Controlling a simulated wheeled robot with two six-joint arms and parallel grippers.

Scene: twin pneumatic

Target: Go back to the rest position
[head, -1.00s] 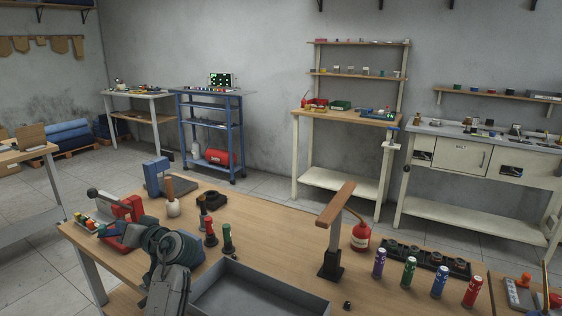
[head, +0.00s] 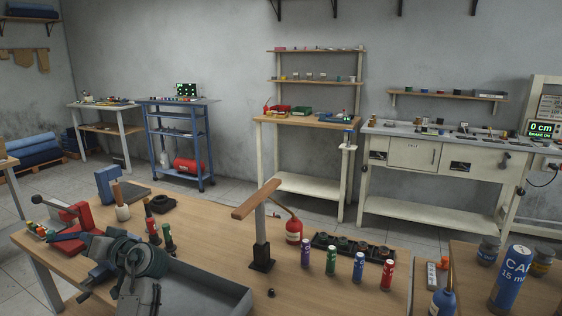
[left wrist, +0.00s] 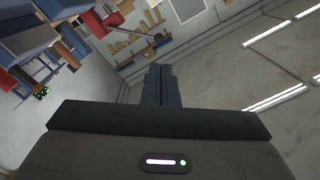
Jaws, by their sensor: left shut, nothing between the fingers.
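My left gripper (head: 92,246) is over the left part of the wooden workbench, beside the red clamp-like tool. In the left wrist view its two dark fingers (left wrist: 158,82) are pressed together with nothing between them. They point up and away, towards the upper wall and ceiling. In the head view my arm hides part of the bench and the left end of the grey tray. My right gripper is in neither view.
On the workbench (head: 220,235) stand a red clamp-like tool (head: 72,222), dark-handled tools (head: 168,240), a grey tray (head: 215,290), a wooden-topped post (head: 261,235), a red oil can (head: 293,231) and several coloured cans (head: 359,267). A large blue can (head: 510,280) stands at right.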

